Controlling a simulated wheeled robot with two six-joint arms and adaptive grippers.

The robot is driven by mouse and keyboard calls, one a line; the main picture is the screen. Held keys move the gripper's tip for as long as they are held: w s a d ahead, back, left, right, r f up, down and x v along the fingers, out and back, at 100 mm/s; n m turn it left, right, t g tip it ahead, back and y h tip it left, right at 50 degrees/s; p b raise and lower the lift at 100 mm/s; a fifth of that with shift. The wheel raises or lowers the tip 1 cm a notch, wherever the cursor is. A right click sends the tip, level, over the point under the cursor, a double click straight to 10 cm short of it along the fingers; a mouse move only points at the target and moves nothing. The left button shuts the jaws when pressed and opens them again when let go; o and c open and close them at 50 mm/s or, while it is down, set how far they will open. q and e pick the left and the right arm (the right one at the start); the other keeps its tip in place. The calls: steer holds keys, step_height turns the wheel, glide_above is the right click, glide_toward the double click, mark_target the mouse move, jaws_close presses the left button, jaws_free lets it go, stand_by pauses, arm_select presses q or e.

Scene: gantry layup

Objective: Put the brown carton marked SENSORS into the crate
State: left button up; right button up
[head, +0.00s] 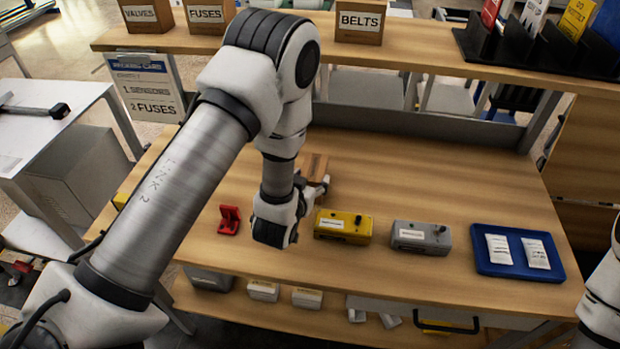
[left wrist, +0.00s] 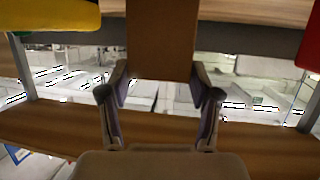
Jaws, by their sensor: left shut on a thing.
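A brown carton (head: 314,166) is held in my left gripper (head: 318,186), above or at the far part of the wooden bench, mostly hidden behind the gripper and wrist. In the left wrist view the carton (left wrist: 162,40) sits upright between the two fingers of the left gripper (left wrist: 160,85), which are closed on its sides. No marking on it can be read in either view. I cannot make out a crate for certain. My right gripper is out of view; only part of my right arm shows at the right edge.
Cartons marked VALVES (head: 146,14), FUSES (head: 207,15) and BELTS (head: 359,22) stand on the upper shelf. On the bench (head: 440,180) are a red part (head: 229,220), a yellow box (head: 343,227), a grey box (head: 421,237) and a blue tray (head: 518,268) with two white packets.

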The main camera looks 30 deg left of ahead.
arm_select(q)
steer(key=shift+f, duration=0.1)
steer(key=o, duration=1.5)
